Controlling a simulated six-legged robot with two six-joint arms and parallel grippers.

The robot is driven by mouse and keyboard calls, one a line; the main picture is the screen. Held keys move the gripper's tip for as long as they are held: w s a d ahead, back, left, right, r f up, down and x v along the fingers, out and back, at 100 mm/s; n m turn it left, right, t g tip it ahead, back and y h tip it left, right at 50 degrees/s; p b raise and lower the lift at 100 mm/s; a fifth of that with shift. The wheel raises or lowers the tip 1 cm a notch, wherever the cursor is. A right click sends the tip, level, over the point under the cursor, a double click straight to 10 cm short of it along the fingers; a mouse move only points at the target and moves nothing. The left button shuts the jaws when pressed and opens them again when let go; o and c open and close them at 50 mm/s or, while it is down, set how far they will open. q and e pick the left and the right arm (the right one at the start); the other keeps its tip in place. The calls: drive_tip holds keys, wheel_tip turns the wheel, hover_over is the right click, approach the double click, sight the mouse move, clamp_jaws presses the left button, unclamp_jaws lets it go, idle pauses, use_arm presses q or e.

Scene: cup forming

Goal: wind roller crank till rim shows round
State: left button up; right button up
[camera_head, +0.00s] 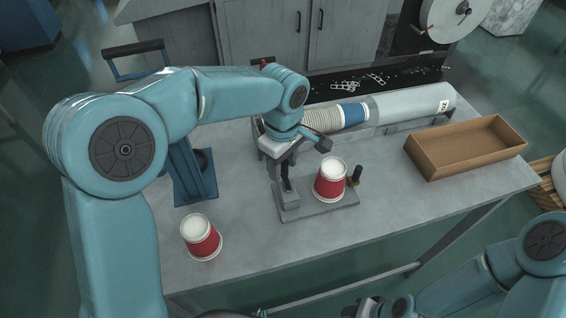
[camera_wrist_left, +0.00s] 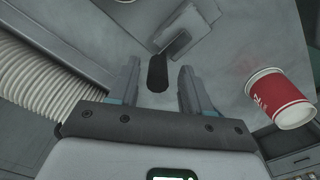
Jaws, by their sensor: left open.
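A red paper cup (camera_head: 330,185) with a white top end stands on the grey base plate (camera_head: 318,208) of the rim-rolling fixture, its wider white edge down. A grey block (camera_head: 288,197) with a dark upright part stands at the plate's left. My left gripper (camera_head: 286,166) is above this block. In the left wrist view its open fingers (camera_wrist_left: 158,78) lie either side of a dark handle (camera_wrist_left: 157,70), apparently the crank grip; contact cannot be told. A red cup (camera_wrist_left: 282,100) also shows there; I cannot tell which one. My right arm shows at lower right; its jaws are unclear.
Another red cup (camera_head: 201,240) stands on the table at front left. A ribbed white cup stack (camera_head: 322,120) and a grey tube (camera_head: 415,104) lie behind. A brown open box (camera_head: 440,167) is at right. A short dark knob (camera_head: 356,174) stands beside the fixture cup.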

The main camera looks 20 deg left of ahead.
use_arm(q)
drive_tip(key=shift+w+d+f, duration=0.1)
drive_tip(key=shift+d+f, duration=0.1)
drive_tip(key=shift+f, duration=0.15)
drive_tip(key=shift+a, duration=0.15)
drive_tip(key=c, duration=0.3)
clamp_jaws()
drive_tip(key=shift+d+m, duration=0.2)
drive_tip(key=shift+m, duration=0.1)
